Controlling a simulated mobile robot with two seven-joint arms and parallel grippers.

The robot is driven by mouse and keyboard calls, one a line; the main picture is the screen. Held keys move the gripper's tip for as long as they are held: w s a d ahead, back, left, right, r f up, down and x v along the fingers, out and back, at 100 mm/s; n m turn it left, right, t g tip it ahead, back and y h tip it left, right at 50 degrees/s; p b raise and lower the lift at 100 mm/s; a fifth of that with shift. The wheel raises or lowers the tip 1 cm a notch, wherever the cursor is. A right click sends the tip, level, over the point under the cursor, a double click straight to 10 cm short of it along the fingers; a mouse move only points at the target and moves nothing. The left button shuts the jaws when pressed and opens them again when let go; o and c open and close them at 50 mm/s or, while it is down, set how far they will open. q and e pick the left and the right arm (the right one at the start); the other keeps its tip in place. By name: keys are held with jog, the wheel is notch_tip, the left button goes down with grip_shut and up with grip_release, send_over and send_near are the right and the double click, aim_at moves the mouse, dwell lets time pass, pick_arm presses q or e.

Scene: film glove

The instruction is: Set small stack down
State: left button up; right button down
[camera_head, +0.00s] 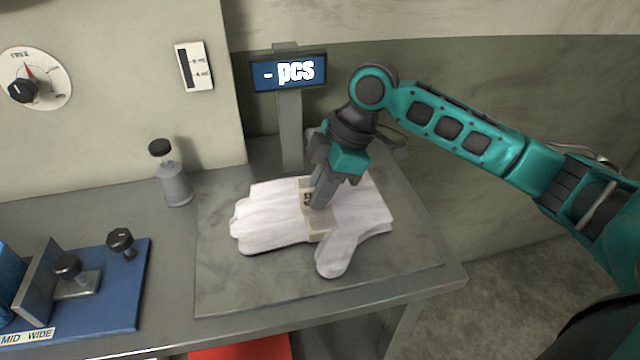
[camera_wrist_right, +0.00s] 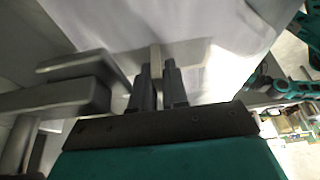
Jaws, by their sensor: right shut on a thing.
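A small stack of white gloves (camera_head: 272,212) lies flat at the scale plate, its fingers pointing left and its thumb toward the front. A pale band (camera_head: 318,236) wraps around its middle. My right gripper (camera_head: 318,204) comes down from above and is shut at the band. In the right wrist view the fingers (camera_wrist_right: 158,88) close on a thin pale edge under the white glove surface (camera_wrist_right: 160,22). I cannot tell whether the stack rests fully on the plate. My left gripper is not in view.
The grey scale plate (camera_head: 240,288) has bare room in front of the gloves. Its display (camera_head: 288,72) reads "- pcs" on a post behind. A grey bottle (camera_head: 172,180) stands at the back left. A blue fixture (camera_head: 112,300) with black knobs is at the front left. The table's right edge is close.

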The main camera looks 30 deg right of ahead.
jog(key=c, duration=1.1)
grip_release()
jog(key=shift+f, duration=0.1)
jog(key=shift+c, duration=0.2)
jog(key=shift+r, duration=0.4)
jog(key=p+v, duration=0.1)
jog(key=v, duration=1.1)
jog(key=shift+r, duration=0.25)
jog(key=shift+a+f, duration=0.1)
